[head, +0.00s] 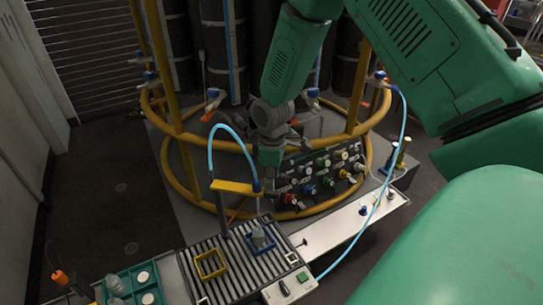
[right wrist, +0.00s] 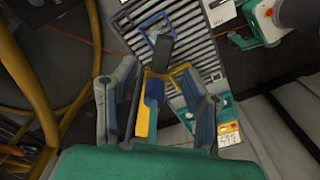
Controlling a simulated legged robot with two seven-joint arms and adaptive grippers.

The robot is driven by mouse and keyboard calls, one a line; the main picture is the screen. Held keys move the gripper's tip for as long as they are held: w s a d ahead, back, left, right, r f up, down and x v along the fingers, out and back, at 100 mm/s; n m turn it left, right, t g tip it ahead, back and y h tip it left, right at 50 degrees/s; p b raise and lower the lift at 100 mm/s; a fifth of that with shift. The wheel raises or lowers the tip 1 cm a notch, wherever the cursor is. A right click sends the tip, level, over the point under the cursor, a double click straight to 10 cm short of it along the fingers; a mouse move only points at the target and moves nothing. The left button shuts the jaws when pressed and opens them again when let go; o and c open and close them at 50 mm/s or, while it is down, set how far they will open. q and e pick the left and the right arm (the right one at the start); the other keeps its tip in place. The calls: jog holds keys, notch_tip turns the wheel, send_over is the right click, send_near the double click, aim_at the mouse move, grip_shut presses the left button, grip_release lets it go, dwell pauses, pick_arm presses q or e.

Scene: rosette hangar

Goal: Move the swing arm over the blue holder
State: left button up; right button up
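The yellow swing arm (head: 232,187) stands on a post at the back of the slatted tray, with a blue hose arching to its nozzle end. The blue holder (head: 270,246) sits on the slats with a grey-clear container in it; it also shows in the right wrist view (right wrist: 139,29). The nozzle end appears above and behind this holder; exact alignment is unclear. My right gripper (head: 269,172) is beside the nozzle end. In the right wrist view its fingers (right wrist: 155,112) are apart, with yellow and blue swing-arm parts showing between them. My left gripper is out of view.
A yellow square holder (head: 210,264) sits left on the slats. A panel of coloured knobs (head: 322,174) and a yellow ring rail (head: 181,186) stand close behind. A switch box (head: 290,286) is at the front right; a teal rack (head: 134,284) is at the left.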

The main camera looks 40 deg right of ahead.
notch_tip(320, 180, up, 7)
dwell(0.6)
jog(key=s+a+f+m+b, duration=0.1)
jog(key=s+a+f+b, duration=0.35)
jog(key=f, duration=0.55)
jog(key=s+a+f+m+b, duration=0.25)
jog(key=s+f, duration=0.25)
jog(key=f, duration=0.5)
jog(key=s+a+f+m+b, duration=0.1)
jog(key=s+a+f+b, duration=0.1)
jog(key=s+f, duration=0.4)
jog(key=s+a+f+m+b, duration=0.1)
jog(key=s+a+f+b, duration=0.2)
jog(key=s, duration=0.6)
notch_tip(320, 180, down, 4)
jog(key=shift+s+a+r+m+t+b, duration=0.15)
jog(key=shift+s+a+m+t+b, duration=0.15)
jog(key=shift+b, duration=0.65)
jog(key=shift+w+d, duration=0.1)
jog(key=shift+w, duration=0.1)
